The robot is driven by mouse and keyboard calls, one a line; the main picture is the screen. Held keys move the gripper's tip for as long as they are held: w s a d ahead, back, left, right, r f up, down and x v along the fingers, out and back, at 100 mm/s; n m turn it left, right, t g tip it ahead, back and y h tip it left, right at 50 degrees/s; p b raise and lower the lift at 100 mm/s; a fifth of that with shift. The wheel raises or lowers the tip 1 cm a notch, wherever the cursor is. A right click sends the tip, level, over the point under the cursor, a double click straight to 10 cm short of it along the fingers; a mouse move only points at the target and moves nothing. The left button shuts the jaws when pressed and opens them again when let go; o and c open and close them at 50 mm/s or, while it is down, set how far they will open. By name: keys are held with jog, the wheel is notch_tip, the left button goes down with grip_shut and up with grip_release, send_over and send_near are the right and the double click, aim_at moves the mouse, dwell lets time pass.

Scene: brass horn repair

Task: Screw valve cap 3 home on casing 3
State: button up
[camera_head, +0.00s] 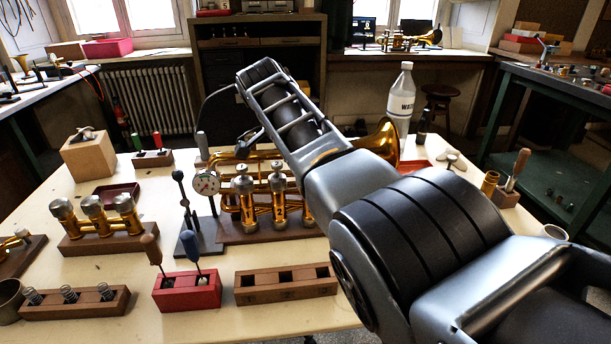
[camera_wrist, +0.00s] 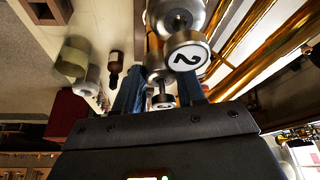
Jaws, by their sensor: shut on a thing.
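The brass horn (camera_head: 262,160) stands on a wooden base, with two silver-topped valves (camera_head: 243,182) (camera_head: 278,180) showing in the head view; my arm covers the area to their right. In the wrist view a silver valve top marked 2 (camera_wrist: 187,58) is close beyond my gripper (camera_wrist: 160,95). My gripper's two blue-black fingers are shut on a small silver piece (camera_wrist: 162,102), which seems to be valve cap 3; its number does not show. Casing 3 is not clearly seen, so I cannot tell whether the piece touches it. My gripper is hidden in the head view.
A red block with tools (camera_head: 187,290) and an empty wooden holder (camera_head: 285,284) are in front. A block with silver-topped valves (camera_head: 100,238) is at left. A white bottle (camera_head: 400,100) stands behind my arm.

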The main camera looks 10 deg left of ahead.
dwell(0.3)
jog(key=o, duration=1.2)
jog(key=shift+o, duration=0.2)
jog(key=shift+r, duration=0.1)
